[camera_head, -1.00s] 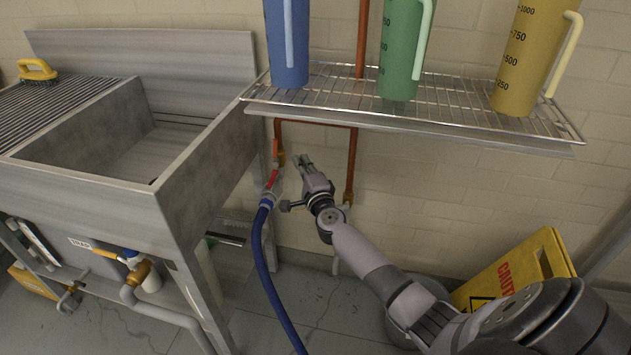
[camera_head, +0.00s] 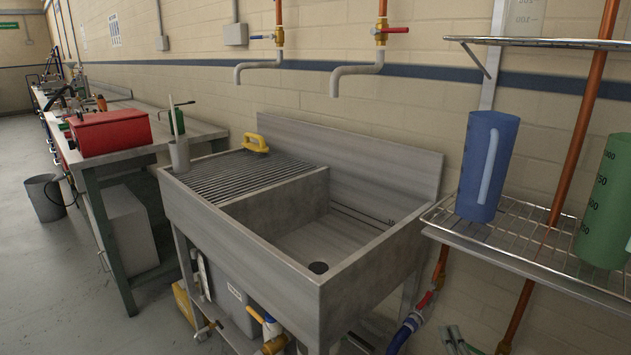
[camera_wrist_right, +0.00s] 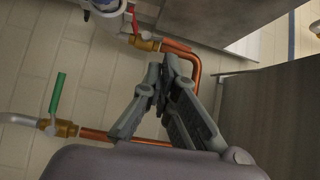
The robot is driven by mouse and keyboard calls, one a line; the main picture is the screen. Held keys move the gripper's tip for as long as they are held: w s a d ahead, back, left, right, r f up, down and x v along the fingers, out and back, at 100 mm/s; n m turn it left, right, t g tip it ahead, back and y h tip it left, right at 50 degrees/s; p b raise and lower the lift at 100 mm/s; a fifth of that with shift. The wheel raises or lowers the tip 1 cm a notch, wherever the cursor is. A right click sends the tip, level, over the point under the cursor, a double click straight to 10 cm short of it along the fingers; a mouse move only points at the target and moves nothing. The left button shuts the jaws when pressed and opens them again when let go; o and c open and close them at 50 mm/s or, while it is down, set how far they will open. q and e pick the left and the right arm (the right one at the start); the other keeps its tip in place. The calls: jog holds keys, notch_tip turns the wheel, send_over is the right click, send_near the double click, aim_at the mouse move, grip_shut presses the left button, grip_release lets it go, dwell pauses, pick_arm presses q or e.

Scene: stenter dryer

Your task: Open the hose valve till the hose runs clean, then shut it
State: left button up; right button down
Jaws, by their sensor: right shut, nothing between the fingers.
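The hose valve, with a red lever (camera_head: 425,300), is low on a copper pipe right of the sink in the head view. The blue hose (camera_head: 402,334) hangs from it. In the right wrist view the red lever (camera_wrist_right: 133,20) stands by a brass body (camera_wrist_right: 146,43) at the top. My right gripper (camera_head: 455,336) shows at the head view's bottom edge, just right of the hose valve. In the right wrist view the gripper (camera_wrist_right: 164,72) is shut and empty, apart from the lever. The hose's outlet and any water are out of view. My left gripper is out of view.
A steel sink (camera_head: 275,225) fills the middle of the head view. A wire shelf (camera_head: 520,235) with a blue jug (camera_head: 486,165) and a green jug (camera_head: 606,200) overhangs the right gripper. A green-lever valve (camera_wrist_right: 57,93) is on the copper pipe in the right wrist view.

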jog(key=s+a+f+n+g+y, duration=0.2)
jog(key=s+a+f+n+g, duration=0.25)
jog(key=s+f, duration=0.35)
jog(key=s+a+f+n+g+y, duration=0.25)
jog(key=s+a+f+n, duration=0.3)
jog(key=f, duration=0.45)
jog(key=s+a+f+n+g+y, duration=0.1)
jog(key=s+a+f+n+g, duration=0.3)
jog(key=s+a+f+n, duration=0.4)
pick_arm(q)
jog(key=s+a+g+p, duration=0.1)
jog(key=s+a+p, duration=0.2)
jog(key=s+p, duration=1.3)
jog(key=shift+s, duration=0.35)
pick_arm(e)
jog(key=s+d+f+n+g+h, duration=0.1)
jog(key=s+d+f+g, duration=0.1)
jog(key=s, duration=0.8)
jog(key=s+d+f+n+g+h, duration=0.1)
jog(key=s+d+f+g, duration=0.1)
jog(key=s, duration=0.8)
jog(key=s+d+f+n+g+h, duration=0.1)
jog(key=s+d+f+g, duration=0.1)
jog(key=s, duration=0.7)
notch_tip(320, 180, down, 2)
jog(key=shift+s+d, duration=0.4)
jog(key=shift+d, duration=0.15)
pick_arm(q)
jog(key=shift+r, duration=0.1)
